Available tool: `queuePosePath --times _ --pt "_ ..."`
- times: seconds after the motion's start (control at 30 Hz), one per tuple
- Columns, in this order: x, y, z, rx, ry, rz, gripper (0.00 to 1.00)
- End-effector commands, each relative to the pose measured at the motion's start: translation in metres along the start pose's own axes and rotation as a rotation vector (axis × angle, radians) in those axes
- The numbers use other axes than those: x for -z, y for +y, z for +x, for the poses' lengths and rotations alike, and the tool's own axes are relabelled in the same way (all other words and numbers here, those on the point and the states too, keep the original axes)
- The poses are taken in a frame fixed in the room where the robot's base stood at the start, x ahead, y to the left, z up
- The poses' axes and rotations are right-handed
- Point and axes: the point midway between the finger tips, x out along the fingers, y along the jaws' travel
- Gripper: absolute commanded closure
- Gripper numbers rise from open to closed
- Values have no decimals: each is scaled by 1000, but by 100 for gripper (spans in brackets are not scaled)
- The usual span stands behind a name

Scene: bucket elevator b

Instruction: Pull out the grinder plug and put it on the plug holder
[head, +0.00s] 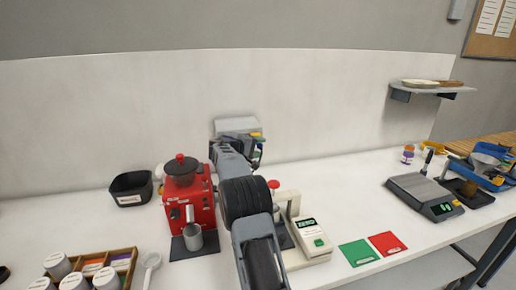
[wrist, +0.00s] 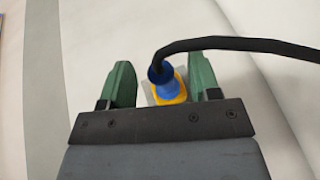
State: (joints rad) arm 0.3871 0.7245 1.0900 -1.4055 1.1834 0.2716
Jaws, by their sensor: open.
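The grinder plug (wrist: 167,87) is blue with a black cable (wrist: 240,44) that runs off to the right in the wrist view. It sits over a yellow part (wrist: 181,88) on a grey plate. My gripper (wrist: 162,68) is open, with one green finger on each side of the plug and a visible gap on both sides. In the head view my gripper (head: 236,152) is at the back of the table, in front of a grey box (head: 237,125). The red grinder (head: 181,185) stands left of my arm. I cannot pick out the plug holder.
A black bin (head: 131,188) stands left of the grinder, and a white tester with a display (head: 307,240) right of my arm. Green (head: 358,253) and red (head: 388,244) mats lie farther right, before a scale (head: 425,196). The table's back middle right is clear.

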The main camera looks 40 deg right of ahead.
Motion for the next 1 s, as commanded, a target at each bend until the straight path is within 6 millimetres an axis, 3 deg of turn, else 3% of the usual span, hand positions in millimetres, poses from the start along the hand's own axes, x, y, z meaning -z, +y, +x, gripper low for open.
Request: queuePosePath --times 0.23,0.7,1.0 --pt "1 -1 -14 0 2 1 43" --pt "0 -2 -104 0 3 0 43" --pt "0 0 -134 0 1 0 43"
